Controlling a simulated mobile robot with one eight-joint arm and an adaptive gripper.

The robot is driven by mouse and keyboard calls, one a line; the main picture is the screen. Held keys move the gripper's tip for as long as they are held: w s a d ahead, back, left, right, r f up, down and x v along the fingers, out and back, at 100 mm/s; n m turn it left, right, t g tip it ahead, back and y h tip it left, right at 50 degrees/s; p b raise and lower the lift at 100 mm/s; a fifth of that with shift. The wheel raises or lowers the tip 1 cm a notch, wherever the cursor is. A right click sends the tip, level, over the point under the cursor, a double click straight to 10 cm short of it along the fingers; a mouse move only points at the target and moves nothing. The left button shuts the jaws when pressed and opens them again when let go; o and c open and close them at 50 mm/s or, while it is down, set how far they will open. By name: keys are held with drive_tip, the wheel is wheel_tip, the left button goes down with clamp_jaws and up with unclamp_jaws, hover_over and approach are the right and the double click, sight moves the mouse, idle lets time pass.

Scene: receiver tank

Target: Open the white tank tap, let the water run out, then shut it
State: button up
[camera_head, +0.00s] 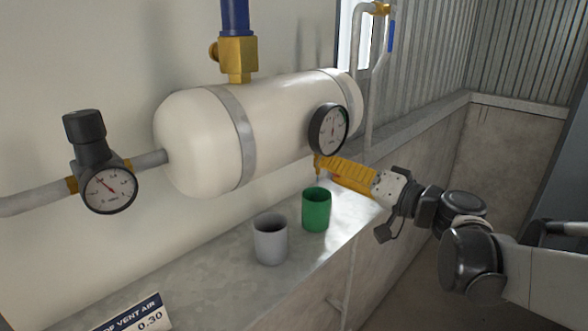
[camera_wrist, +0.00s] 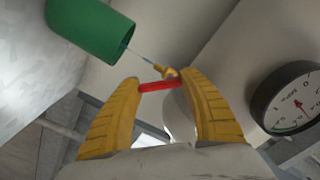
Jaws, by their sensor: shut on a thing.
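The white tank (camera_head: 285,115) lies along the wall, with a dark-rimmed gauge (camera_head: 328,130) at its right end. Its small brass tap (camera_wrist: 163,70) has a red handle (camera_wrist: 161,86). My yellow-fingered gripper (camera_wrist: 160,84) is shut on this handle, one finger at each end of it. In the head view my gripper (camera_head: 335,168) is just below the gauge and hides most of the tap. A thin bluish stream of water (camera_wrist: 141,56) runs between the tap's outlet and the green cup (camera_head: 316,212). The green cup's mouth (camera_wrist: 125,42) faces the tap in the wrist view.
A grey cup (camera_head: 270,241) stands left of the green cup on the concrete ledge (camera_head: 225,270). A second gauge with a black regulator (camera_head: 85,130) is on the left pipe. A sign (camera_head: 135,315) is at the front edge. A blue-handled valve (camera_head: 390,36) is at upper right.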

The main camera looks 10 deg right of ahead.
drive_tip(key=shift+a+m, duration=0.1)
drive_tip(key=shift+m, duration=1.1)
drive_tip(key=shift+b, duration=0.3)
drive_tip(key=o, duration=1.2)
